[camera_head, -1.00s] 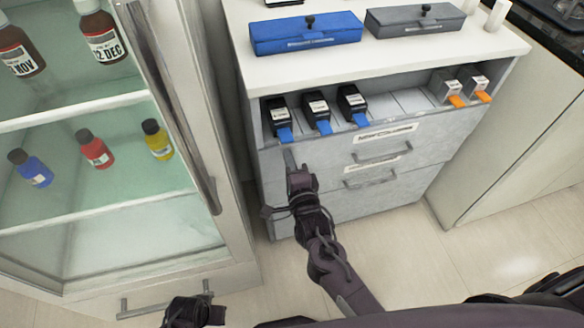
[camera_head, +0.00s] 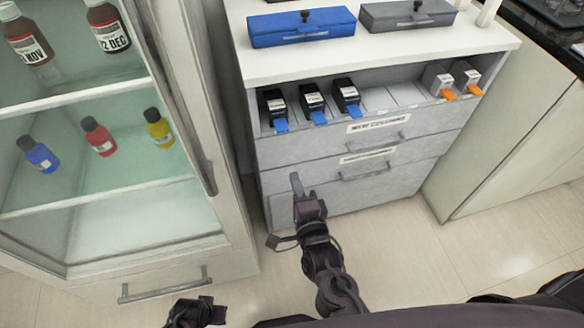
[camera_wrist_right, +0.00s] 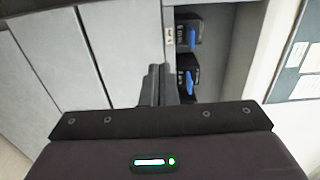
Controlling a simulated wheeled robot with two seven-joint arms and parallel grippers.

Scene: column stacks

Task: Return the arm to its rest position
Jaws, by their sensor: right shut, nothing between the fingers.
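My right gripper (camera_head: 297,186) is in front of the lower part of the grey drawer cabinet (camera_head: 400,168). It is shut and empty, with its fingers together, and they also show in the right wrist view (camera_wrist_right: 159,85). No contact with the cabinet shows clearly. My left gripper (camera_head: 195,313) shows as a dark shape at the bottom edge of the head view; its fingers cannot be made out.
A glass-door cabinet (camera_head: 205,170) with several bottles stands at left. A blue box (camera_head: 302,28) and a grey box (camera_head: 408,15) sit on top. Floor (camera_head: 400,250) is clear.

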